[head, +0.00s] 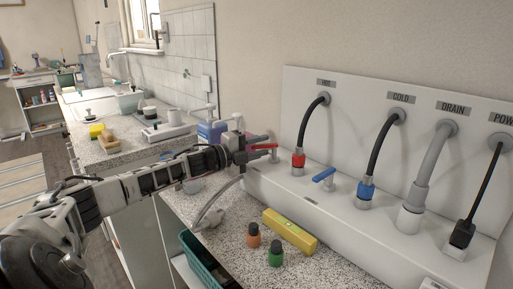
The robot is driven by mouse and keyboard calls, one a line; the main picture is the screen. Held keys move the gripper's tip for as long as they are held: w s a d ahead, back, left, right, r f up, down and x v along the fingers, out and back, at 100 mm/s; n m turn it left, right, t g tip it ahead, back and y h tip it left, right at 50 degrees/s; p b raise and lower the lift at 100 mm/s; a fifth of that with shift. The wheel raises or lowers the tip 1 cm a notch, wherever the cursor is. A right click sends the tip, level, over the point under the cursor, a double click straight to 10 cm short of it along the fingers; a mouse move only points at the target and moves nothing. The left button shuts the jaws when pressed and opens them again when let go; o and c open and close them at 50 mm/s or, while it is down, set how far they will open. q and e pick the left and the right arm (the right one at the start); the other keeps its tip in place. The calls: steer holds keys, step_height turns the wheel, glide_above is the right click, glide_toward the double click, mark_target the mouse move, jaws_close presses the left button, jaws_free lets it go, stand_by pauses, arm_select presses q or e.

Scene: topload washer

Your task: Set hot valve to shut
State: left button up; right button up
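The red hot valve handle (264,146) sticks out at the left end of the white connection box (288,190), near the red hose connector (298,161) under the hot label. The handle lies roughly level and points sideways. My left gripper (253,152) is at the handle's left end, with its dark fingers overlapping it in the head view. I cannot tell whether the fingers touch or close on the handle. The gripper hides part of the handle and the valve's base. My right gripper is not in view.
The blue cold valve handle (325,174) is to the right. A grey hose (213,203) curves below my gripper. A teal basket (200,262) is lower left.

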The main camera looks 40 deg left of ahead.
arm_select(q)
steer(key=shift+s+f, duration=0.1)
steer(key=shift+s+a, duration=0.1)
steer(key=shift+s, duration=0.1)
steer(key=b+v, duration=0.1)
steer(key=v, duration=0.2)
steer(key=shift+s+f, duration=0.1)
steer(key=shift+s, duration=0.1)
steer(key=p+v, duration=0.1)
steer(key=v, duration=0.2)
steer(key=p, duration=0.4)
glide_toward(254, 148)
steer(key=v, duration=0.4)
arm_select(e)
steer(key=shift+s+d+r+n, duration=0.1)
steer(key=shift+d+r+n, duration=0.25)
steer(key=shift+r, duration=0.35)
arm_select(q)
steer(key=shift+o, duration=0.5)
